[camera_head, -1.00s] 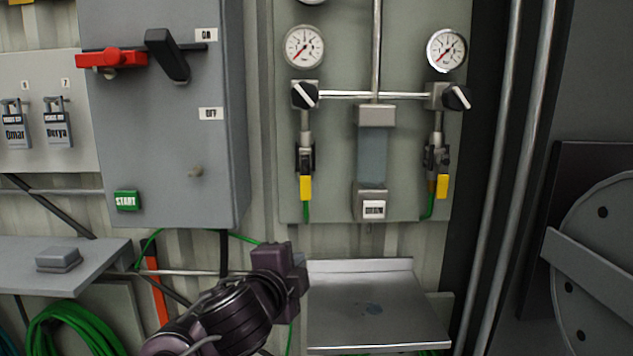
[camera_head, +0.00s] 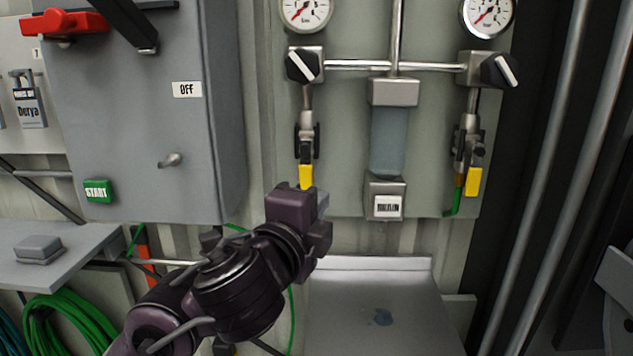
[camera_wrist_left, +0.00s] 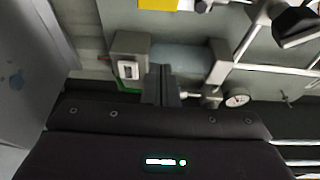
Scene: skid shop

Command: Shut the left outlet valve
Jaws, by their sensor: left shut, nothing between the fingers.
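The left outlet line carries a valve with a yellow handle (camera_head: 306,176) hanging straight down; my gripper hides its lower end in the head view. A yellow piece at the top edge of the left wrist view (camera_wrist_left: 158,4) appears to be this handle. Above it is a black knob with a white stripe (camera_head: 304,65). My left gripper (camera_head: 321,203) is just below and right of the yellow handle; its body hides most of the fingers. In the left wrist view its fingers (camera_wrist_left: 163,85) are together and empty. I cannot tell any contact. My right gripper is not in view.
A similar valve with a yellow handle (camera_head: 474,181) hangs at right. Between them is a clear bowl (camera_head: 388,140) with a labelled block (camera_head: 386,200). A metal shelf (camera_head: 370,300) lies below. A grey switch box (camera_head: 130,120) stands at left.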

